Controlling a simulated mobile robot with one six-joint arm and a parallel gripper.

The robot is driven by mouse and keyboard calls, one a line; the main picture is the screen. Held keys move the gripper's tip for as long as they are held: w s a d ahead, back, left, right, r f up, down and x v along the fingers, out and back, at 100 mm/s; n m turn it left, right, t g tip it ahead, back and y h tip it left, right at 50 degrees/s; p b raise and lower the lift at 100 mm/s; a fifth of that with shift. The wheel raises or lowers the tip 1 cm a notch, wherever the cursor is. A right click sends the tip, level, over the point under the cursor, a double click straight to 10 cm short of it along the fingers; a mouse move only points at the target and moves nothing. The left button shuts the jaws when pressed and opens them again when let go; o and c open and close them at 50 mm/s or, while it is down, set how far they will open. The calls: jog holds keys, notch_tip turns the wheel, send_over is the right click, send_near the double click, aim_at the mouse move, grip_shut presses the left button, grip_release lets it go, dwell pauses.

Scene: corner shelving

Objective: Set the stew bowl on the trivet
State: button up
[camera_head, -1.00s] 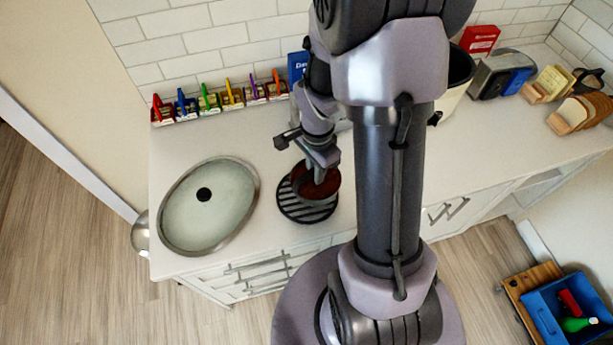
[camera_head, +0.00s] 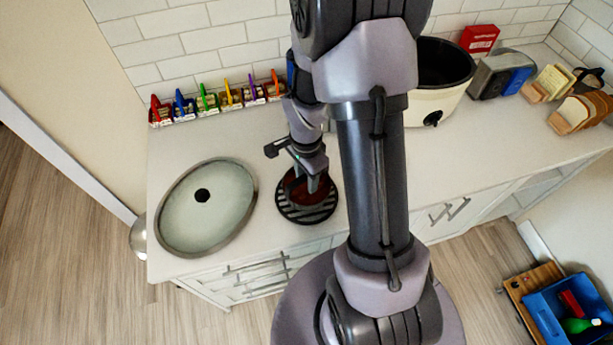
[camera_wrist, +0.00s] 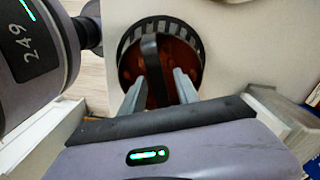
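The stew bowl (camera_head: 292,192), filled with red-brown stew, appears to rest on the black slatted trivet (camera_head: 306,216) on the counter. In the wrist view the bowl (camera_wrist: 182,58) lies inside the outline of the trivet (camera_wrist: 190,32). A dark band, apparently the bowl's handle (camera_wrist: 152,65), arches across it. My gripper (camera_head: 313,188) is low over the bowl. In the wrist view my gripper (camera_wrist: 158,92) is open, one finger on each side of the band, with gaps between. The bowl's underside is hidden.
A large glass lid (camera_head: 207,210) lies left of the trivet. Colourful clips (camera_head: 215,100) line the wall. A cream slow cooker (camera_head: 435,100) stands behind my arm, with a toaster (camera_head: 495,77) and bread (camera_head: 580,112) to the right. The counter around the trivet's front is clear.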

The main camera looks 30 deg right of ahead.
notch_tip(320, 180, up, 16)
jog(key=a+n+t+p, duration=0.1)
jog(key=a+n+p, duration=0.1)
jog(key=p, duration=0.1)
jog(key=s+a+r+n+t+y, duration=0.2)
jog(key=s+a+r+n+t, duration=0.3)
jog(key=s+a+r+n, duration=0.75)
notch_tip(320, 180, down, 16)
jog(key=w+m+b, duration=0.1)
jog(key=b, duration=1.7)
jog(key=shift+m, duration=0.35)
jog(key=shift+w+f, duration=0.1)
